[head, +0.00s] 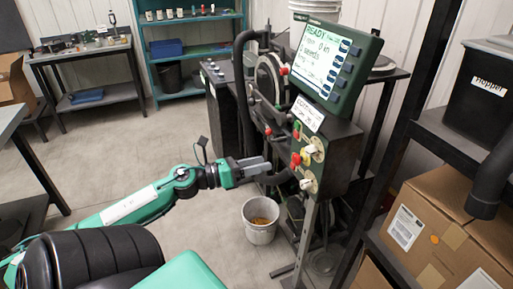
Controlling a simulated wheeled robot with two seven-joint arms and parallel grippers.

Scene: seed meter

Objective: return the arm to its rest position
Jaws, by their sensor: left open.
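My left gripper (259,168) reaches in from the left on its green arm. It is open, with its fingers pointing right, close to the front of the seed meter (328,147). I see nothing between its fingers. Whether the fingertips touch the black pipe beside them I cannot tell. The meter's screen (325,63) reads READY, and red and yellow knobs (307,152) sit on its front panel. My right gripper does not show.
A white bucket (260,230) with brown seeds stands on the floor below the gripper. A shelf (440,140) with a black hopper bin (482,95) and cardboard boxes (430,225) stands at the right. Workbenches (95,95) stand at the left. The floor between is clear.

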